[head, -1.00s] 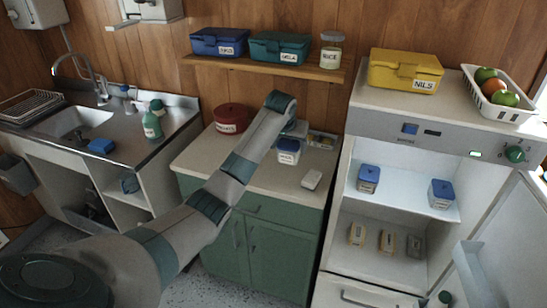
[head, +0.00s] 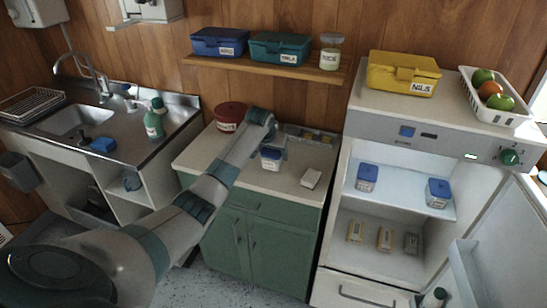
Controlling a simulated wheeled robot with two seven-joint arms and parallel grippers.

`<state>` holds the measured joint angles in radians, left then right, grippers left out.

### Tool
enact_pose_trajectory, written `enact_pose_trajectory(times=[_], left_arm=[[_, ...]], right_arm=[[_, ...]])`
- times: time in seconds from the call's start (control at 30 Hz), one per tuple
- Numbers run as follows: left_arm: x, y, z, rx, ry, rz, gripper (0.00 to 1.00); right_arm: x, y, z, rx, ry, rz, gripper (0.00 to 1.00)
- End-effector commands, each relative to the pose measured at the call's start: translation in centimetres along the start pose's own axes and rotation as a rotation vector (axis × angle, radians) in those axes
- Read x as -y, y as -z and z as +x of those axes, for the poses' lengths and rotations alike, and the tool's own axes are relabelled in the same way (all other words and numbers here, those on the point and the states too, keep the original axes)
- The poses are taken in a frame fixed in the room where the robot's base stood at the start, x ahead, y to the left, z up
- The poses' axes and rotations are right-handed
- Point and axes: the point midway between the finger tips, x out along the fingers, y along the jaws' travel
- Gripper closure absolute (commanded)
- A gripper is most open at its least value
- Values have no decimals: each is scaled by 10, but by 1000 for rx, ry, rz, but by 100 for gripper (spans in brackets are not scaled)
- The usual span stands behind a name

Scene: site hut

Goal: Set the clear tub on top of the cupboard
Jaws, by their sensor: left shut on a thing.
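The gripper is shut on the tub from above, and my arm partly hides the hold. The tub looks upright. I cannot tell whether its base touches the top. The cupboard (head: 238,178) is green with a pale worktop. My right gripper is not in view.
On the cupboard top are a red round pot (head: 230,116), a white block (head: 311,179) and a tray of small items (head: 310,135) at the back. Two similar blue-lidded tubs (head: 367,176) (head: 438,192) stand in the open fridge. The front middle of the top is clear.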

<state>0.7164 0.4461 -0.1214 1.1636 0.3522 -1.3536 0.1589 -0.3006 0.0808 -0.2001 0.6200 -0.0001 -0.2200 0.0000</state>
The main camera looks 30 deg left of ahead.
Motion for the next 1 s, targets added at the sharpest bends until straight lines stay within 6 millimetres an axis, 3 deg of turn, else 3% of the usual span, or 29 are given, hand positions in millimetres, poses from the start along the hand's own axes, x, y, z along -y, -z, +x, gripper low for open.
enact_pose_trajectory(times=[0.23,0.67,0.7,0.73,1.0], left_arm=[[0,-11,19,-1,-1,0,68],[0,-14,24,-1,-1,0,68],[0,-14,24,0,0,0,30],[0,-14,24,0,0,0,23],[0,-14,24,0,0,0,21]], right_arm=[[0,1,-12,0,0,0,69],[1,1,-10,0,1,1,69],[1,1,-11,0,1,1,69],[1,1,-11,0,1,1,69],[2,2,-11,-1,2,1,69]])
